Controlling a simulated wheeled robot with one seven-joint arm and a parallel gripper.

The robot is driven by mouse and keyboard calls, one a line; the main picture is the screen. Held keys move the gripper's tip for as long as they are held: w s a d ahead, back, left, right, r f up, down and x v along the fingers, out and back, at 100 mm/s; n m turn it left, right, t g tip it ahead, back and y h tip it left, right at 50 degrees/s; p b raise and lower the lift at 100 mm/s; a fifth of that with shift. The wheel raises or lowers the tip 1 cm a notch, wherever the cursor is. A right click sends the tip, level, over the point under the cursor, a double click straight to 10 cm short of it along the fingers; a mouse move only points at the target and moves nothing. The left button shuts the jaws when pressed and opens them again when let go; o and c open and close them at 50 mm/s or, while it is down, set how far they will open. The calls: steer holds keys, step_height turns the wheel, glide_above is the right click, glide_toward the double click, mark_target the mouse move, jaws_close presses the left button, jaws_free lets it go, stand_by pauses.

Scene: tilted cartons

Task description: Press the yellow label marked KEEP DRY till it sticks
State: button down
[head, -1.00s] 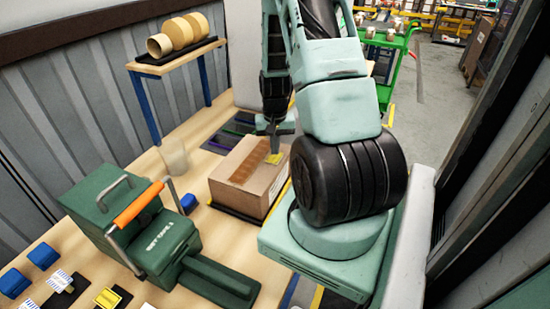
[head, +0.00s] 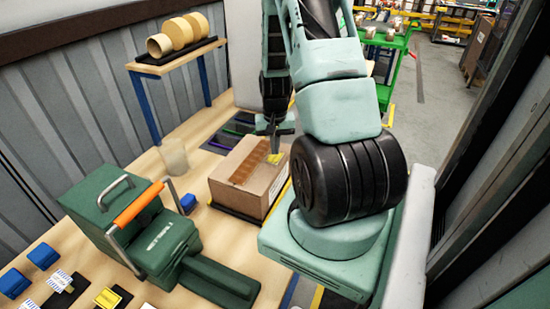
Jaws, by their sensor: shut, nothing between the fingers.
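A brown carton (head: 264,187) stands tilted on a dark base on the wooden table. A yellow label (head: 275,158) lies on its top near the far right edge; its print is too small to read. My gripper (head: 274,149) points down from my arm, its fingers shut and empty. Its tips are right at the label; I cannot tell whether they touch it. Part of the label's far side is hidden behind the fingers. Another yellow label (head: 109,298) with a dark border lies at the front left of the table.
A green tape machine (head: 150,235) with an orange handle stands left of the carton. A blue block (head: 188,202) and a translucent cup-like object (head: 175,157) are nearby. A raised shelf (head: 177,58) holds tape rolls. White labels (head: 63,281) lie front left.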

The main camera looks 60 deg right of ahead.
mark_target(275, 157)
steer(key=shift+f+b, duration=0.6)
steer(key=shift+f, duration=0.25)
stand_by(0.5)
steer(key=shift+r, duration=0.15)
step_height(275, 157, up, 7)
steer(key=p, duration=0.5)
steer(key=shift+p, duration=0.3)
stand_by(0.5)
